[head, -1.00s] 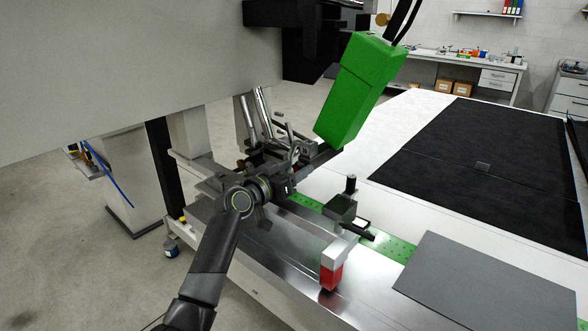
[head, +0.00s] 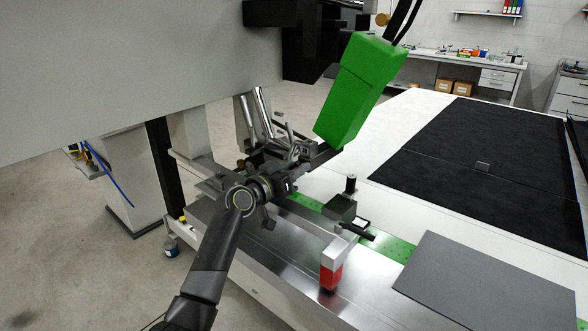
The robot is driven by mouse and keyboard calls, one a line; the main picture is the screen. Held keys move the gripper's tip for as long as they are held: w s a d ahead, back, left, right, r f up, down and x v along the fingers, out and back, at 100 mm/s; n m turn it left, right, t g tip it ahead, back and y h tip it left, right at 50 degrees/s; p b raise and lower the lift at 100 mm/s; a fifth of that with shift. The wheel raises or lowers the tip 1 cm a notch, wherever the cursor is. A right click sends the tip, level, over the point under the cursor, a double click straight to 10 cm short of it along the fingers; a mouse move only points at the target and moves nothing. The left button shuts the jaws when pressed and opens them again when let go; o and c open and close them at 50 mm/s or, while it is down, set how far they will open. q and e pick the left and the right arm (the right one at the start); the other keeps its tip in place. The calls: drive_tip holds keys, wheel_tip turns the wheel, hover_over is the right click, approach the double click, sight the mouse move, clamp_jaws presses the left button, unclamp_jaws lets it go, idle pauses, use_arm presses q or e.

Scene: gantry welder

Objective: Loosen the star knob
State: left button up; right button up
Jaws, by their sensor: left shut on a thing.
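My left gripper (head: 305,153) reaches in from the lower left to the clamp area just below the green welding head (head: 362,88). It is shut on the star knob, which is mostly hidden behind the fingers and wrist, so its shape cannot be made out. The green head is tilted, its lower end close to the right of the gripper. My right gripper is not in view.
A black clamp block with an upright post (head: 341,208) and a red and white block (head: 331,267) stand on the metal bed, right of my arm. A grey plate (head: 490,283) lies at the lower right. Bright cylinders (head: 264,113) stand behind the gripper.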

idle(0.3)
use_arm(q)
drive_tip(key=o, duration=1)
drive_tip(key=b+v, duration=0.1)
drive_tip(key=v, duration=1.6)
drive_tip(key=shift+s+a, duration=0.1)
drive_tip(key=shift+s, duration=0.05)
